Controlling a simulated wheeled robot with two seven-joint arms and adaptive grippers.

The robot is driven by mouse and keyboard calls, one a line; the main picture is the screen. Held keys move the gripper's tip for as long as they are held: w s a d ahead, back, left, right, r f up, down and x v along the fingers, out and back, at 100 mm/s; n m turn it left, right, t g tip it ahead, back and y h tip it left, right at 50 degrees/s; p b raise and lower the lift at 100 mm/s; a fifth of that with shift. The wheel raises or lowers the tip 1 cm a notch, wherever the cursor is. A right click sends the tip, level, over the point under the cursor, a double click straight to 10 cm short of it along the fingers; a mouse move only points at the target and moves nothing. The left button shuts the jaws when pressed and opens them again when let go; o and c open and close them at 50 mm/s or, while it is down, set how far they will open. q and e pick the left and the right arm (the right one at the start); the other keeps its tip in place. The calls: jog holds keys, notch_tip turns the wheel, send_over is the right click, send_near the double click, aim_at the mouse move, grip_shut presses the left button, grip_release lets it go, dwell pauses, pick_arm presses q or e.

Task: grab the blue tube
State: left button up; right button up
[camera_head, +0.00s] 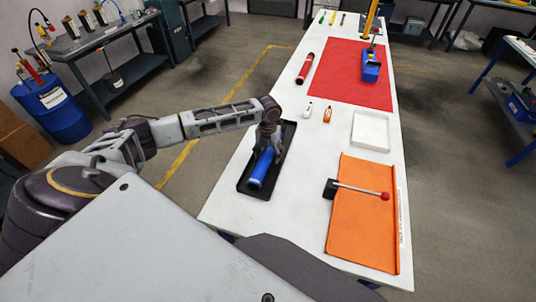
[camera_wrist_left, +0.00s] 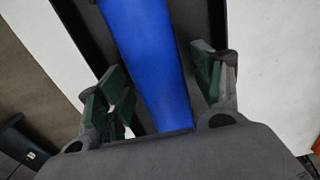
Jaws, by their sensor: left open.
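The blue tube (camera_head: 261,169) lies lengthwise in a black tray (camera_head: 246,187) on the white table. My left gripper (camera_head: 267,148) is over the far part of the tube, and its wrist hides that end in the head view. In the left wrist view the blue tube (camera_wrist_left: 150,62) runs between the two fingers of my open left gripper (camera_wrist_left: 160,92). Gaps show between the tube and the fingers on both sides. My right gripper is in neither view.
An orange board (camera_head: 362,235) with a red-knobbed lever is at the near right. A white tray (camera_head: 371,131), two small bottles and a red tube (camera_head: 305,69) lie farther back. A red mat (camera_head: 350,73) bears a blue device (camera_head: 371,66). Bare table lies right of the black tray.

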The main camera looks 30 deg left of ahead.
aim_at(268, 150)
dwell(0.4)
pick_arm(q)
jog(key=c, duration=1.3)
jog(key=shift+c, duration=0.2)
jog(key=shift+r, duration=5.05)
